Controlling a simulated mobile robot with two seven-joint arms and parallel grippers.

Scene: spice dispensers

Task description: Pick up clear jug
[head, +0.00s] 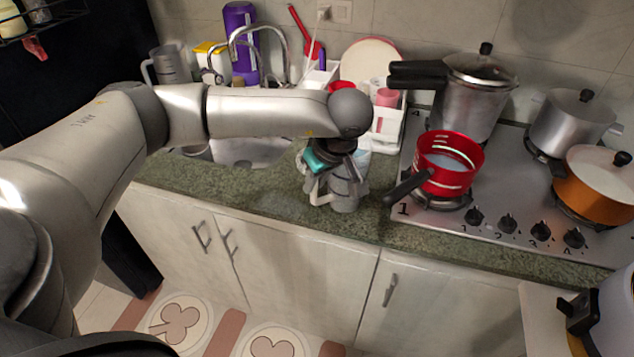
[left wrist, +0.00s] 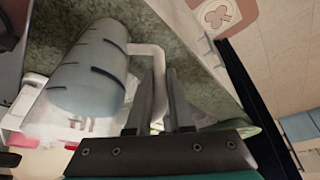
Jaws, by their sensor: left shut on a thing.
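The clear jug (head: 349,187) is a grey, see-through measuring jug on the green counter near its front edge, left of the stove. In the left wrist view the jug (left wrist: 88,72) shows dark marks on its side and a pale handle (left wrist: 150,52). My left gripper (head: 322,190) reaches down beside the jug and partly covers it. In the left wrist view its two fingers (left wrist: 161,85) are shut on the handle. I cannot tell whether the jug's base touches the counter. My right gripper is not in view.
The stove (head: 490,218) holds a red pot (head: 462,180) whose black handle points toward the jug. A pressure cooker (head: 470,95) stands behind it. The sink (head: 245,152) lies to the left. A white rack (head: 386,125) stands behind the jug. Another grey jug (head: 170,66) stands at the back left.

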